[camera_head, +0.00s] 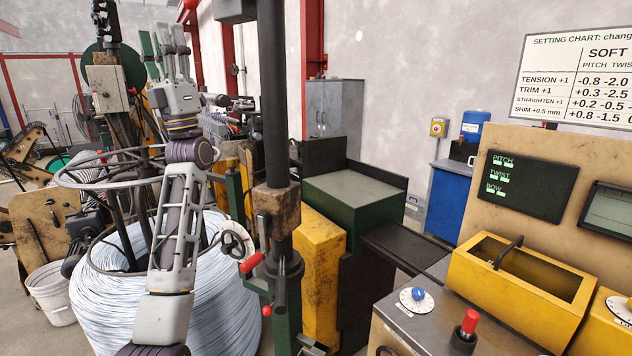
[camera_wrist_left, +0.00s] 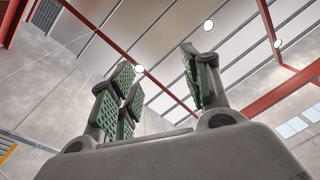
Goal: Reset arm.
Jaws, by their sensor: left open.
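My left arm (camera_head: 175,225) stands raised in front of the wire coil, its upper links pointing up. My left gripper (camera_head: 163,45) is at its top, fingers pointing upward, with green pads. In the left wrist view the gripper (camera_wrist_left: 158,85) is open, its green-padded fingers well apart with nothing between them, against the ceiling. My right gripper is not in view.
At right are a yellow bin (camera_head: 520,285), a blue knob (camera_head: 418,294) and a red button (camera_head: 469,321).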

